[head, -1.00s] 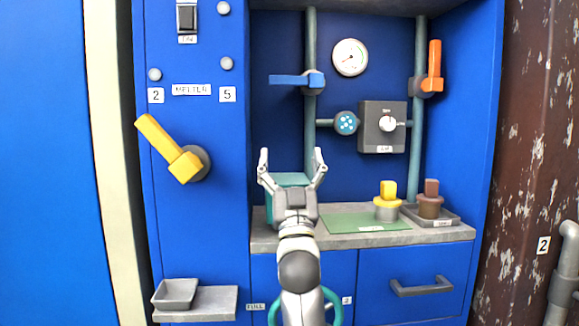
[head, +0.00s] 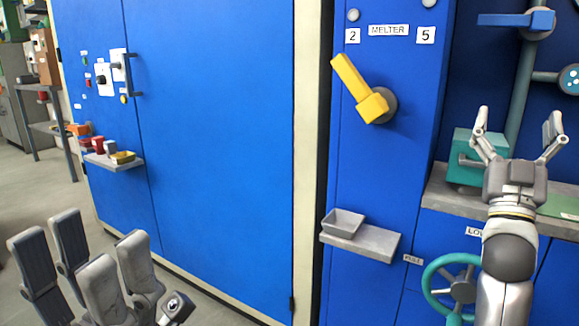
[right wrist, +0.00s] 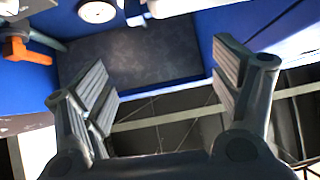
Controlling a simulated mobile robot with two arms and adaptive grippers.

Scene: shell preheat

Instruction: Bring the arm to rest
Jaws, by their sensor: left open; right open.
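My right gripper (head: 519,135) is open and empty in the head view, its fingers pointing up in front of the blue cabinet and a teal box (head: 465,155). The right wrist view also shows my right gripper (right wrist: 162,88), its ribbed fingers wide apart with nothing between them. My left gripper (head: 80,245) is open and empty at the bottom left of the head view, its fingers pointing up over the floor. The rest of the left arm is out of view.
A yellow lever (head: 358,88) sticks out from the melter panel. Below it a small grey tray (head: 343,222) stands on a shelf (head: 377,242). A teal handwheel (head: 440,287) is beside my right arm. Floor (head: 190,285) is clear before the left cabinet doors (head: 225,130).

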